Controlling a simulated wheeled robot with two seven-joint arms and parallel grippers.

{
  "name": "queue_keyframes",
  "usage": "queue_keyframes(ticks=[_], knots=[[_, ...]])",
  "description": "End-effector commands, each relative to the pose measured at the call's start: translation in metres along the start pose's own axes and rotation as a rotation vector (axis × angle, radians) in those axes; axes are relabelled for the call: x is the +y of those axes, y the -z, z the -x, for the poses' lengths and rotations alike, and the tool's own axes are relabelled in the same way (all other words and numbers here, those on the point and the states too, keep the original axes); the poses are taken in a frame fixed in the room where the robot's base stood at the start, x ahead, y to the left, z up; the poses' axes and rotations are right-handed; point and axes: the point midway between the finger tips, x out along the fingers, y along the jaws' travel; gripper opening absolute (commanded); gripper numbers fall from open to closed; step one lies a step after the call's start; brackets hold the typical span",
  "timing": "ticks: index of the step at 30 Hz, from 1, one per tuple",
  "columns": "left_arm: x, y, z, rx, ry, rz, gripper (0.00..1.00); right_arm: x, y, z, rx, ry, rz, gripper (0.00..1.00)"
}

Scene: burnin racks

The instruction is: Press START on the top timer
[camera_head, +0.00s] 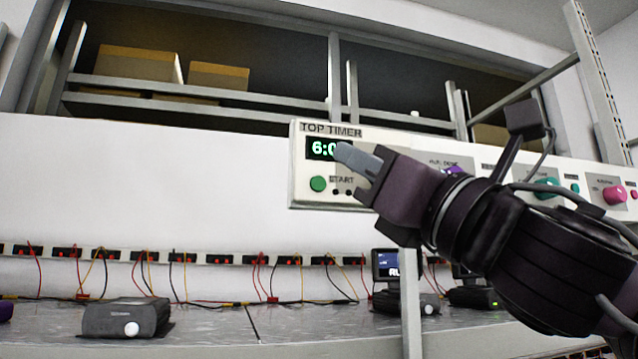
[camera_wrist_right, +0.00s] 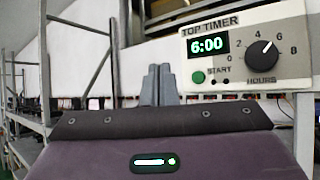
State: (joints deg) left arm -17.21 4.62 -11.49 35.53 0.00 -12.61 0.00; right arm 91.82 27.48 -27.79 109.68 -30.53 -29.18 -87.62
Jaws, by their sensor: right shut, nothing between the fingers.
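The top timer (camera_head: 298,165) is a pale box labelled TOP TIMER on a raised panel. Its green START button (camera_head: 318,184) shows at the lower left, under a lit display (camera_head: 320,149) partly hidden by my gripper. In the right wrist view the display (camera_wrist_right: 208,45) reads 6:00, and the START button (camera_wrist_right: 198,77) and a black HOURS dial (camera_wrist_right: 262,54) are clear. My right gripper (camera_head: 345,153) is shut and empty, its fingertips in front of the display in the head view. In the wrist view its fingers (camera_wrist_right: 160,84) appear left of the timer, apart from the button. My left gripper is out of view.
The panel continues right with a teal knob (camera_head: 546,188) and a pink knob (camera_head: 614,194). Boxes (camera_head: 138,63) sit on a shelf behind.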

Motion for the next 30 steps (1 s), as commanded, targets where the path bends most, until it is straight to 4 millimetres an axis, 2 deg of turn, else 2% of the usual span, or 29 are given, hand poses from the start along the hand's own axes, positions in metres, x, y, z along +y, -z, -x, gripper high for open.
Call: queue_keyframes(ticks=[8, 21, 30], knots=[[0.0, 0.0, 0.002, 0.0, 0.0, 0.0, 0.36, -0.005, 0.005, -0.007, 0.001, 0.0, -0.004, 0.0], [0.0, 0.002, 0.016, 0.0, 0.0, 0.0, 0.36, -0.035, 0.034, -0.048, 0.001, 0.001, -0.005, 0.0], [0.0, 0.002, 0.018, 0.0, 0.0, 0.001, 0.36, -0.044, 0.044, -0.061, -0.001, 0.0, -0.004, 0.0]])
